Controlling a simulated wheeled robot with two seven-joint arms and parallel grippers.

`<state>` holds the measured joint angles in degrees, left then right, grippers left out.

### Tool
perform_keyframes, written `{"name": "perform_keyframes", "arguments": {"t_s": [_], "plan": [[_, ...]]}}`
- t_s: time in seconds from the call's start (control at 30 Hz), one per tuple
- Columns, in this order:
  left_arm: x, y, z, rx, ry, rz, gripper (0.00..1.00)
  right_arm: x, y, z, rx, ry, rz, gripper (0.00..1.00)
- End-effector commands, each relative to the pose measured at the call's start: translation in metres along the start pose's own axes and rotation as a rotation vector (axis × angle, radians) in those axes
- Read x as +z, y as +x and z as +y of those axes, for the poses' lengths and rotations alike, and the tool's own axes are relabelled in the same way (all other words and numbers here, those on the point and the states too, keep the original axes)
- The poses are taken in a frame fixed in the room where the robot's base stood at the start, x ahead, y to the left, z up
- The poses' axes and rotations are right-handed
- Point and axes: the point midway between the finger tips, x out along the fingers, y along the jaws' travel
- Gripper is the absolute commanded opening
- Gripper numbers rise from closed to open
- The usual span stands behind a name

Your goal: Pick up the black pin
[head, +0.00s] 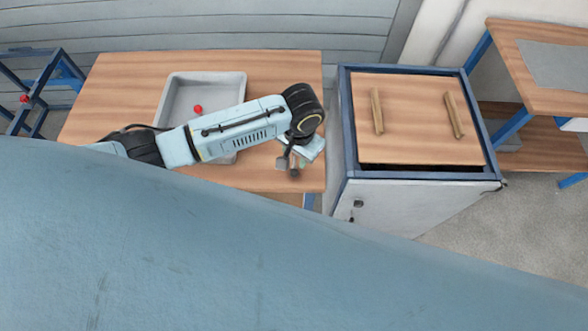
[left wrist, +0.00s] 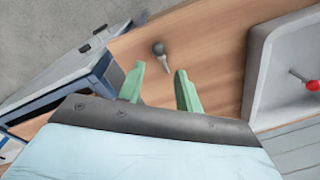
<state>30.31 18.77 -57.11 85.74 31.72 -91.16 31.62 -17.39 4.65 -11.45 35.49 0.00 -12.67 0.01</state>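The black pin (left wrist: 159,49) has a round dark head and a paler shaft. In the left wrist view it is on the wooden table top, just beyond the gap between my left gripper's fingertips and apart from them. In the head view a small dark round shape (head: 294,173) beside the left gripper looks like its head; the shaft is hard to make out there. My left gripper (left wrist: 160,80) is open, with two green fingers and nothing between them. In the head view the gripper (head: 302,158) is over the table's right part, partly hidden by its wrist. My right gripper is not in view.
A grey tray (head: 236,82) on the wooden table (head: 125,80) holds a red-headed pin (head: 198,109). A cabinet (head: 410,95) with two wooden bars on top stands right of the table. A workbench (head: 535,70) stands far right, and a blue frame (head: 62,75) at left.

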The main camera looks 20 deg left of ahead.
Motion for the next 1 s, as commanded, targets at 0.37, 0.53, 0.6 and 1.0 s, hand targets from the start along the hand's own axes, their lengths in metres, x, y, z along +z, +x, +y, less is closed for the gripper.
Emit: {"name": "perform_keyframes", "arguments": {"t_s": [0.37,0.53,0.6,1.0], "plan": [[-0.001,0.042,0.001,0.000,0.001,0.002,0.35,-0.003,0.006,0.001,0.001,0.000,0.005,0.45],[-0.001,0.065,0.002,-0.001,0.000,0.000,0.35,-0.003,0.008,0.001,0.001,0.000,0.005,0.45],[-0.002,0.075,0.002,-0.001,0.000,0.000,0.35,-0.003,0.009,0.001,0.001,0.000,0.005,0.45],[-0.002,0.090,0.003,0.001,0.001,0.003,0.35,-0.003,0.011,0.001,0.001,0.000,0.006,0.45]]}}
